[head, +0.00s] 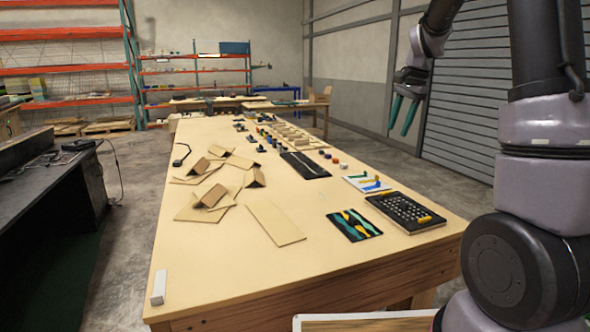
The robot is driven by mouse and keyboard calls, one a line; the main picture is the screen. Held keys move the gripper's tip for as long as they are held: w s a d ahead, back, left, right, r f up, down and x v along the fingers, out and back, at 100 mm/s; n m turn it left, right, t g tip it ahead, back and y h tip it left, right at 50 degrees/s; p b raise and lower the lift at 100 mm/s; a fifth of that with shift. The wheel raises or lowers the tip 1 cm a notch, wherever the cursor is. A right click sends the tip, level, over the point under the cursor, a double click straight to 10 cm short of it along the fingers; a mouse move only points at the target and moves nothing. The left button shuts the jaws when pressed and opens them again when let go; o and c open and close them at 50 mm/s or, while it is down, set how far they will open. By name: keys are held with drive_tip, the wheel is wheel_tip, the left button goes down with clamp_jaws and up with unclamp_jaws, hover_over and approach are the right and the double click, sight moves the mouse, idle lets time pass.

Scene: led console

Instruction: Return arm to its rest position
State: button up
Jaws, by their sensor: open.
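My gripper (403,115) is at the upper right of the head view, raised above the right side of the long wooden table (235,268). Its two green fingertips point downward and stand apart, with nothing between them. It touches nothing. My arm comes down from the top edge of the picture to it, and more of my arm fills the right side of the view. A black console with rows of small dots (404,211) and yellow parts at its edges lies on the table's right side, below the gripper in the picture.
A black mat with green and yellow tools (354,225) lies left of the console. Folded cardboard pieces (210,197) lie mid-table; a small white block (158,287) sits at the near left corner. A dark desk (45,190) stands left. The air around my gripper is free.

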drive_tip(key=s+a+r+n+t, duration=0.25)
drive_tip(key=s+r, duration=0.55)
drive_tip(key=s, duration=0.6)
drive_tip(key=s+a+n+t, duration=0.1)
drive_tip(key=s+n, duration=0.1)
drive_tip(key=s, duration=0.5)
drive_tip(key=s+a+n+t, duration=0.1)
drive_tip(key=s+a+n, duration=0.1)
drive_tip(key=s, duration=0.5)
drive_tip(key=shift+a+n, duration=0.3)
drive_tip(key=shift+n, duration=0.05)
